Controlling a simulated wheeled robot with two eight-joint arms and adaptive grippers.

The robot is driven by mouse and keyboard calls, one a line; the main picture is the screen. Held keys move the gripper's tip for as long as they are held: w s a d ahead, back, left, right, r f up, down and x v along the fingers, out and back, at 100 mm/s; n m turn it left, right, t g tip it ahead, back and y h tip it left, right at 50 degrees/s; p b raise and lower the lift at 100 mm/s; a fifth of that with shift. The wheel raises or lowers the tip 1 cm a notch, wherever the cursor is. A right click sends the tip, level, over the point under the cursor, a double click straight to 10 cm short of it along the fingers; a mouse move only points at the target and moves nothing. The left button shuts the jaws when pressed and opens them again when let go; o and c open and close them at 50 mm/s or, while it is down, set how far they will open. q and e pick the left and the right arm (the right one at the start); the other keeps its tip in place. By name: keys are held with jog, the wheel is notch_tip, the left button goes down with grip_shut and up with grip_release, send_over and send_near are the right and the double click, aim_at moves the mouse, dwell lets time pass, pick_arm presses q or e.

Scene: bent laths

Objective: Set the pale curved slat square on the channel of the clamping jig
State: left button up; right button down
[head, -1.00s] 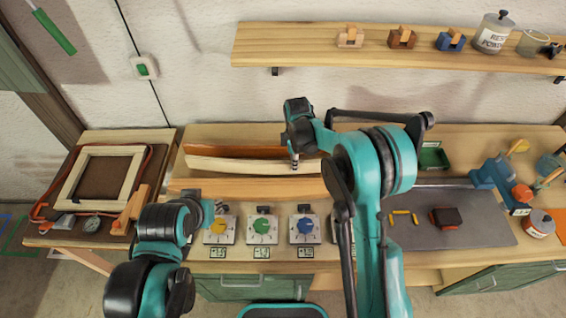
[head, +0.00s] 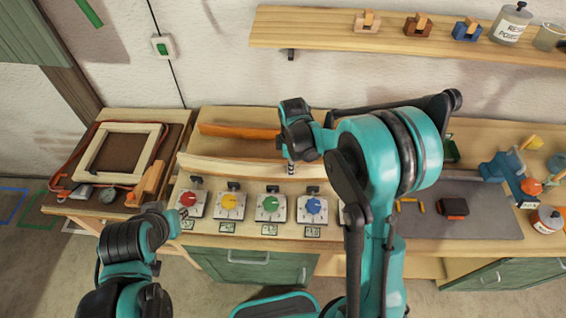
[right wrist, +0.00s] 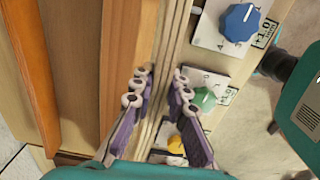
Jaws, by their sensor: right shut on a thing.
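The pale curved slat (head: 225,167) lies lengthwise across the bench in the head view, over where the jig stands. My right gripper (head: 291,168) is shut on it, right of its middle. In the right wrist view the slat (right wrist: 166,62) runs between the fingers (right wrist: 158,95). A browner wooden length, seemingly the clamping jig (right wrist: 125,45), shows along its far side. The slat hides the channel, so I cannot tell whether it touches or sits square. My left gripper (head: 160,222) is low at the left, its fingers unclear.
An orange-brown lath (head: 238,131) lies behind the slat. Several dials, including a green one (head: 270,204), line the bench front. A framed board (head: 118,152) stands at left. A grey mat (head: 470,222) with small blocks lies at right. A shelf (head: 330,35) runs above.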

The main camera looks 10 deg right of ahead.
jog(key=shift+f, duration=0.2)
jog(key=shift+w+f+b, duration=0.1)
jog(key=shift+f+b, duration=0.4)
jog(key=shift+f, duration=0.15)
notch_tip(320, 180, down, 4)
jog(key=b, duration=0.3)
jog(key=shift+f, duration=0.15)
